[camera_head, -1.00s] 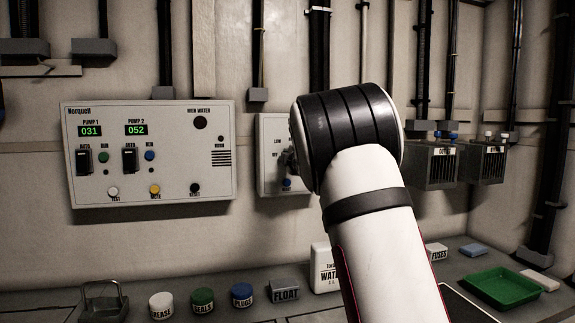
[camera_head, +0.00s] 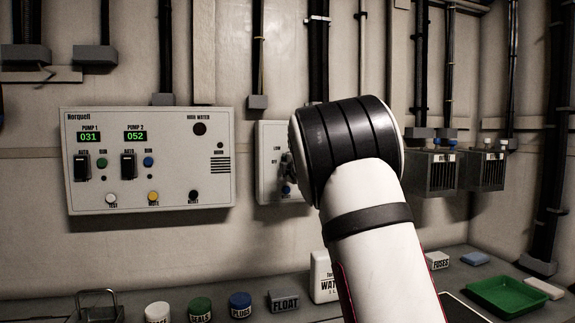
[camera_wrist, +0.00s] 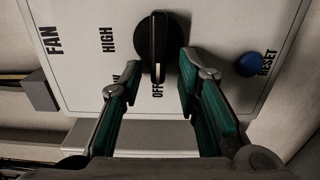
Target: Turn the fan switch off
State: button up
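The fan panel (camera_wrist: 75,80) is a pale plate with FAN, HIGH, OFF and RESET lettering, seen sideways in the wrist view. Its black rotary knob (camera_wrist: 153,40) has a bar handle lying along the picture's vertical, with the lower end at the OFF label. My gripper (camera_wrist: 160,68) is open, one green-padded finger on each side of the handle's lower part. Gaps show between fingers and handle; contact cannot be told. In the head view the panel (camera_head: 268,135) is partly hidden by my arm, which also hides my gripper.
A blue reset button (camera_wrist: 249,64) sits right of the knob in the wrist view. In the head view, a pump control panel (camera_head: 150,185) is left of the fan panel. Labelled tubs and a green tray (camera_head: 500,296) stand on the shelf below.

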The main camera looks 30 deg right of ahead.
jog(key=v, duration=1.2)
dwell(0.5)
